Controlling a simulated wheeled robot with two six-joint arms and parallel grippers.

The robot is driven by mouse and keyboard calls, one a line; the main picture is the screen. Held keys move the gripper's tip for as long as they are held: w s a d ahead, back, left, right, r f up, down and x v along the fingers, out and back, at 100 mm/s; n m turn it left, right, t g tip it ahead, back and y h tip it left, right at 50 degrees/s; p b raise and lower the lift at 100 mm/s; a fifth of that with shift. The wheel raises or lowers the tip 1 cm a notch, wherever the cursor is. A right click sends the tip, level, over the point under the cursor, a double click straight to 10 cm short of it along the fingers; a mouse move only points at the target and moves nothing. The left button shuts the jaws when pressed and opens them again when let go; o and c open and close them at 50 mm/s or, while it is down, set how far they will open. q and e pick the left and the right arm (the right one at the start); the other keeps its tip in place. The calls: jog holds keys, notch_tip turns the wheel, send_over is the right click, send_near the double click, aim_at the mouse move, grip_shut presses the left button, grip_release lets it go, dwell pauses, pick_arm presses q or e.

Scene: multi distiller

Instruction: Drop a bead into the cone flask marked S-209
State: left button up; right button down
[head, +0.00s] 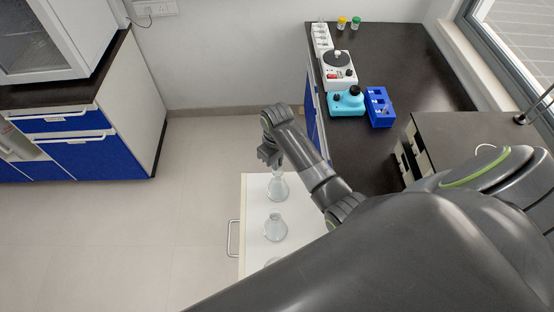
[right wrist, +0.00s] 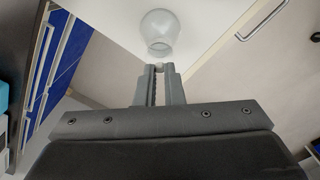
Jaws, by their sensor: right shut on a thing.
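My right gripper (head: 270,157) is over the white cart top, just above the far glass cone flask (head: 278,188). In the right wrist view its fingers (right wrist: 159,72) are shut on a small pale bead (right wrist: 160,66) at the tips. A clear flask (right wrist: 160,32) shows just beyond the tips there, apart from the bead. A second cone flask (head: 275,228) stands nearer on the cart, and part of a third (head: 271,262) shows behind my arm. No flask marking can be read, so I cannot tell which is S-209. My left gripper is not in view.
The white cart (head: 254,200) has a metal handle (head: 233,238) on its left. The dark bench (head: 400,60) to the right holds a blue rack (head: 379,106), a teal device (head: 346,102) and a white device (head: 338,68). Open floor (head: 190,190) lies left of the cart.

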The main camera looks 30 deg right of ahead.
dwell(0.4)
jog(key=c, duration=1.5)
grip_release()
jog(key=shift+o, duration=0.2)
jog(key=shift+w+r, duration=0.1)
jog(key=shift+r, duration=0.05)
